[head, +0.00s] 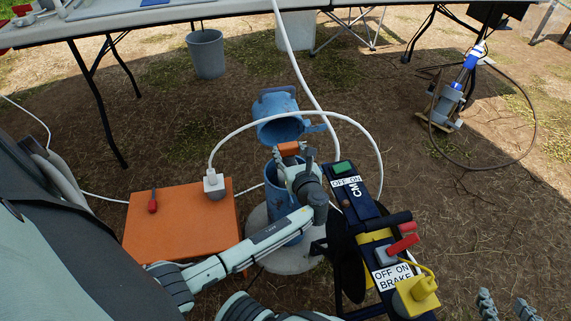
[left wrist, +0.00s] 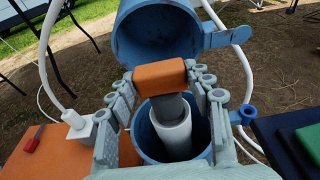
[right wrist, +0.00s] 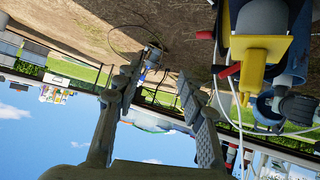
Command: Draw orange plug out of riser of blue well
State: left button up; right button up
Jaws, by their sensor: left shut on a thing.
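The orange plug (head: 289,148) is between the fingers of my left gripper (head: 292,163), which is shut on it. In the left wrist view the orange plug (left wrist: 160,76) has a grey lower part that meets the top of the white riser (left wrist: 172,130); I cannot tell if it is still inside. The riser stands in the open blue well (head: 271,174), whose hinged blue lid (head: 279,118) is tipped back. The well also shows in the left wrist view (left wrist: 142,128). My right gripper (head: 506,306) is open and empty at the lower right, away from the well.
A blue reel frame with switches (head: 352,188) stands close on the right. A table (head: 130,25) is behind, with a grey bucket (head: 206,53) below.

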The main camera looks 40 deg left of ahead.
pick_arm(q)
jog(key=shift+r+p, duration=0.25)
jog(key=shift+p, duration=0.05)
jog(key=shift+r, duration=0.1)
jog(key=shift+r+p, duration=0.15)
jog(key=shift+p, duration=0.15)
jog(key=shift+r, duration=0.1)
jog(key=shift+r+p, duration=0.25)
jog(key=shift+p, duration=0.1)
jog(key=shift+r, duration=0.1)
jog(key=shift+r+p, duration=0.2)
jog(key=shift+p, duration=0.15)
pick_arm(e)
jog(key=s+d+f+g+h, duration=0.1)
jog(key=s+d+f+g, duration=0.1)
jog(key=s+d+g, duration=0.1)
jog(key=s+d+f+m+g+h, duration=0.1)
jog(key=s+d+f+g+h, duration=0.1)
jog(key=s+d, duration=0.4)
jog(key=shift+s+d+f+g, duration=0.3)
jog(key=shift+s+f+g, duration=0.5)
jog(key=shift+s+g, duration=0.25)
dwell(0.5)
